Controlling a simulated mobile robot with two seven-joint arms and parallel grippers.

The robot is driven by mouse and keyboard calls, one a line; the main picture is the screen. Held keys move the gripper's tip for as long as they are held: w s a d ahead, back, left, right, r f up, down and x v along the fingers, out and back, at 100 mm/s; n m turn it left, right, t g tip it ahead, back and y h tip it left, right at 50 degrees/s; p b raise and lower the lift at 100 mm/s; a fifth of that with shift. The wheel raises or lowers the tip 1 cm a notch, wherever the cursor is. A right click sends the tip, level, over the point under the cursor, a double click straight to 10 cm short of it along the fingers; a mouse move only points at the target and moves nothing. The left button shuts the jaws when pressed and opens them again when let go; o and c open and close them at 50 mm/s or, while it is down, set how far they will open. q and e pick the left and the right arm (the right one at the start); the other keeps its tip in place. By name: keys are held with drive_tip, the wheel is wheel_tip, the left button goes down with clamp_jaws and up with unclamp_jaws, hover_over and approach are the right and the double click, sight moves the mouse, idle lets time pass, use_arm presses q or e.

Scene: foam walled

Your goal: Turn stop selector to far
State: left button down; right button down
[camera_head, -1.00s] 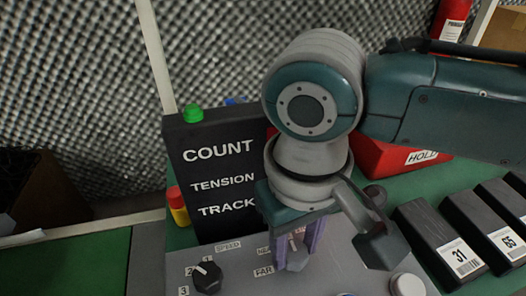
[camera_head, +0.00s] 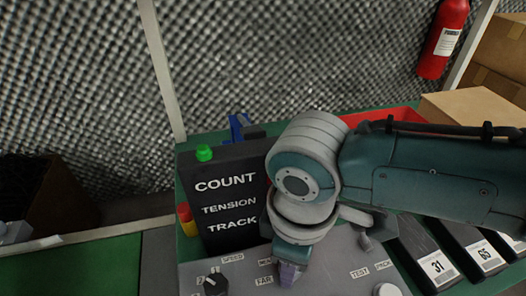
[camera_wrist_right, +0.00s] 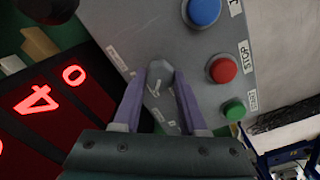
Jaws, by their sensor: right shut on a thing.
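The stop selector is a grey knob (camera_wrist_right: 160,75) on the grey control panel (camera_wrist_right: 155,25), seen in the right wrist view. My right gripper (camera_wrist_right: 157,85) has its purple fingers on either side of the knob and is shut on it. In the head view my right gripper (camera_head: 288,275) reaches down to the panel beside the FAR label (camera_head: 264,281); its fingers and wrist hide the knob there. The exact direction of the knob is hard to read. My left gripper is not in view.
A black display board (camera_head: 225,205) reading COUNT, TENSION, TRACK stands behind the panel. A black speed knob (camera_head: 215,284) is left of my gripper. Blue (camera_wrist_right: 204,10), red (camera_wrist_right: 222,68) and green (camera_wrist_right: 234,109) buttons are near it. Black numbered blocks (camera_head: 430,255) lie at right.

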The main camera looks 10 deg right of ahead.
drive_tip(key=n+p, duration=0.1)
drive_tip(key=n, duration=0.3)
drive_tip(key=shift+n, duration=2.2)
drive_tip(key=shift+c, duration=2.2)
unclamp_jaws()
wheel_tip(320, 180, up, 10)
drive_tip(key=p, duration=0.4)
drive_tip(key=shift+s+p, duration=0.15)
drive_tip(key=shift+p, duration=0.2)
